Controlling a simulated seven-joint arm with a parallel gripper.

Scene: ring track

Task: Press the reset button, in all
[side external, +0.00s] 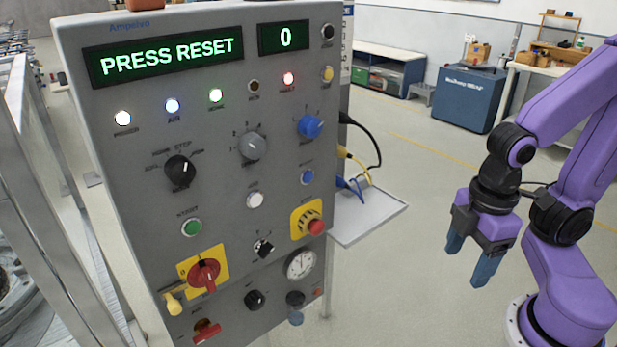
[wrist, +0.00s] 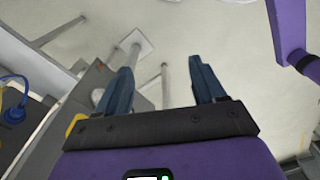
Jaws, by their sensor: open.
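The grey control panel (side external: 130,180) stands upright on the left in the side view. Its green display (side external: 165,59) reads PRESS RESET, and a small display (side external: 285,38) reads 0. A blue push button (side external: 307,177), a white one (side external: 255,200) and a green one (side external: 191,228) sit on the panel face. Their labels are too small to read surely, so I cannot tell which is reset. My gripper (side external: 469,265) is open and empty, pointing down, well right of the panel and apart from it. Its two blue fingers (wrist: 160,66) are spread in the wrist view.
A red emergency-type knob (side external: 316,227) on yellow, a red rotary switch (side external: 204,273) and several selector knobs crowd the panel. A grey side shelf (side external: 370,215) with cables above it juts out between panel and gripper. Metal rails (side external: 40,200) stand at the left.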

